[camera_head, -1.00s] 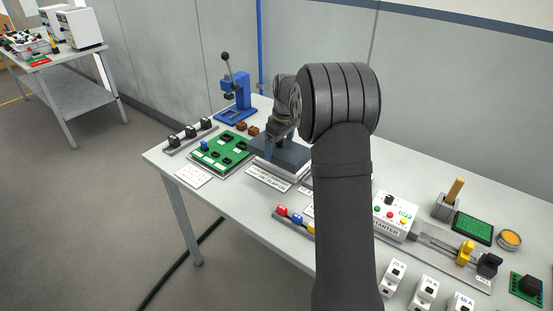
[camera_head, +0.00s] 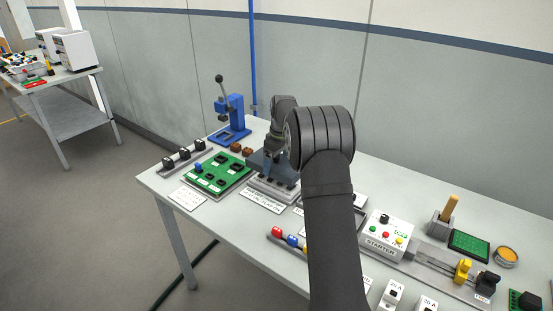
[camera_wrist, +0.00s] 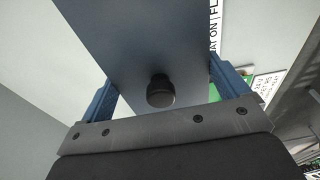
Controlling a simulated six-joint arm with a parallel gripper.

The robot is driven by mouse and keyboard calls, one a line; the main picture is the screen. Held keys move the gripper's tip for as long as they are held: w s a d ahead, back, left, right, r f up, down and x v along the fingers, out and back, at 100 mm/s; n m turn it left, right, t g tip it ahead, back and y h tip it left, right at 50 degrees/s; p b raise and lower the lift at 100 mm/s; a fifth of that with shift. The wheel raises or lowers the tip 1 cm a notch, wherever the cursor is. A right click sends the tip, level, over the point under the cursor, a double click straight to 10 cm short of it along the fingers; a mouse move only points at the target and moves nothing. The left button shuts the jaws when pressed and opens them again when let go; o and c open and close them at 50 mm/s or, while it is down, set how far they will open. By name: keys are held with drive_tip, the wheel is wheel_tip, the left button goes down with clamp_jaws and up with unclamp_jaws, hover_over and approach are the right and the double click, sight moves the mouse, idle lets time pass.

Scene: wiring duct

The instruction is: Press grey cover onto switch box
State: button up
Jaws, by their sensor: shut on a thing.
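My gripper (camera_wrist: 165,92) is shut on the grey cover (camera_wrist: 135,40), a flat blue-grey plate; its blue fingers lie along two opposite edges. A short black knob stands on the plate between the fingers in the wrist view. In the head view the cover (camera_head: 257,164) is held above a light grey box (camera_head: 262,189) with a row of dark parts, apparently the switch box. The cover looks raised clear of the box's front side. My arm hides the right of the box, and I cannot tell whether the far edges touch.
A green board (camera_head: 218,175) with black parts lies left of the box, and a blue lever press (camera_head: 230,120) stands behind. Two brown blocks (camera_head: 241,149) sit nearby. A white label (camera_head: 262,201) lies in front. The starter box (camera_head: 387,233) is to the right.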

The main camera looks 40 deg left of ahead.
hover_over(276, 182)
drive_tip(key=shift+d+f, duration=0.15)
drive_tip(key=shift+f, duration=2.3)
drive_tip(key=shift+f, duration=1.2)
drive_tip(key=o, duration=0.7)
drive_tip(key=shift+o, duration=0.2)
wheel_tip(276, 182, up, 17)
drive_tip(key=d, duration=0.2)
drive_tip(key=shift+r, duration=0.2)
drive_tip(key=f, duration=0.5)
drive_tip(key=a+f, duration=0.1)
drive_tip(key=f, duration=0.5)
drive_tip(key=a+f, duration=0.1)
drive_tip(key=f, duration=0.5)
drive_tip(key=shift+f, duration=0.15)
